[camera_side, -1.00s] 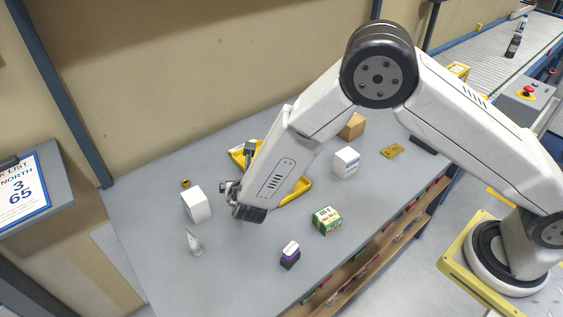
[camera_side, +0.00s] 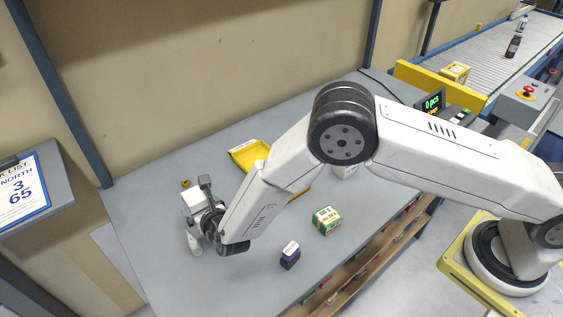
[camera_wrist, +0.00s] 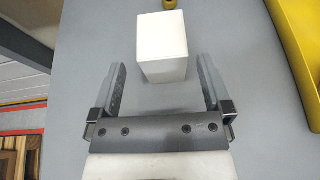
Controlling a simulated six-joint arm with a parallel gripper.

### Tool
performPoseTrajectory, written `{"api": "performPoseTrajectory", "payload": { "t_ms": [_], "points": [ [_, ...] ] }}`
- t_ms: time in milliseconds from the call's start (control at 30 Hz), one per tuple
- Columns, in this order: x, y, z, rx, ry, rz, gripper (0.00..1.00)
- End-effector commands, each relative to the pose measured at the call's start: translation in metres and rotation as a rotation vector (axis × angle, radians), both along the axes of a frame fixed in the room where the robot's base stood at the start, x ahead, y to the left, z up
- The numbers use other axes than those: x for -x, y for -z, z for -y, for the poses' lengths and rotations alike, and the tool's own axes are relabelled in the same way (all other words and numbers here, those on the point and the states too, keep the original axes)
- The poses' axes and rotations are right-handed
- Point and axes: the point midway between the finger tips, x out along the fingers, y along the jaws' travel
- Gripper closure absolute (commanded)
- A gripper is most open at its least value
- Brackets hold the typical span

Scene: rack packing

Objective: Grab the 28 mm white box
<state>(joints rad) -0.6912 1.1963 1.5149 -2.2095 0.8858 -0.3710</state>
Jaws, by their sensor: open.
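A plain white box (camera_wrist: 162,46) stands on the grey table in the wrist view, just beyond my gripper's fingertips and lined up with the gap between them. My gripper (camera_wrist: 161,78) is open and empty, one finger toward each side of the box. In the side view the white box (camera_side: 192,200) is at the left of the table, partly hidden behind my gripper (camera_side: 205,205). A second white box with print (camera_side: 345,173) stands further right, mostly covered by my arm. I cannot read a size on either box.
A white tube (camera_side: 195,244) stands close by my gripper. A yellow tray (camera_side: 243,155) lies behind my arm; its edge also shows in the wrist view (camera_wrist: 290,40). A green box (camera_side: 327,220) and a purple-and-white box (camera_side: 290,254) stand at the front. A small yellow ring (camera_side: 185,183) lies behind.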

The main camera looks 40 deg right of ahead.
Motion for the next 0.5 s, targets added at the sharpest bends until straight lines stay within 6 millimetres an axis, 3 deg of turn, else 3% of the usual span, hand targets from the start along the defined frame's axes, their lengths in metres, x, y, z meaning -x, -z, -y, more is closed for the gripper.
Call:
{"api": "performPoseTrajectory", "payload": {
  "t_ms": [500],
  "points": [
    [-0.014, 0.006, 0.002, 0.001, 0.001, -0.001, 0.00]
  ]
}}
